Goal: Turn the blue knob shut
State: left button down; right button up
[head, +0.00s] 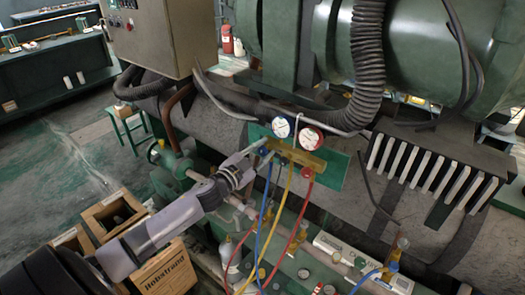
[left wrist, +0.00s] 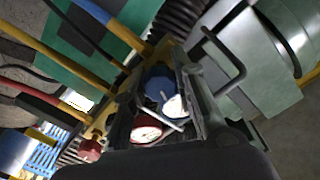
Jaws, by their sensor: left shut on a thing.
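The brass gauge manifold (head: 298,155) is mounted on a green plate (head: 328,172), with a blue-rimmed gauge (head: 281,127) and a red-rimmed gauge (head: 311,138) above it. My left gripper (head: 258,152) reaches the manifold's left end and is shut on the blue knob (head: 265,152), mostly hidden by the fingers in the head view. In the left wrist view, the blue knob (left wrist: 158,84) shows between the fingers of my left gripper (left wrist: 165,92). The red gauge (left wrist: 147,130) and a red knob (left wrist: 90,150) also show there. My right gripper is not in view.
Blue (head: 267,220), yellow (head: 281,215) and red (head: 300,215) hoses hang below the manifold. A ribbed black hose (head: 367,70) and large green machinery (head: 425,50) stand behind. Wooden crates (head: 165,270) sit at the lower left, and open floor lies farther left.

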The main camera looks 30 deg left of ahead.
pick_arm(q)
jog(key=m, duration=0.6)
jog(key=shift+m, duration=0.3)
jog(key=m, duration=0.6)
jog(key=shift+m, duration=0.4)
jog(key=shift+f, duration=0.1)
jog(key=c, duration=1.3)
grip_release()
jog(key=s, duration=1.2)
jog(key=shift+a, duration=0.4)
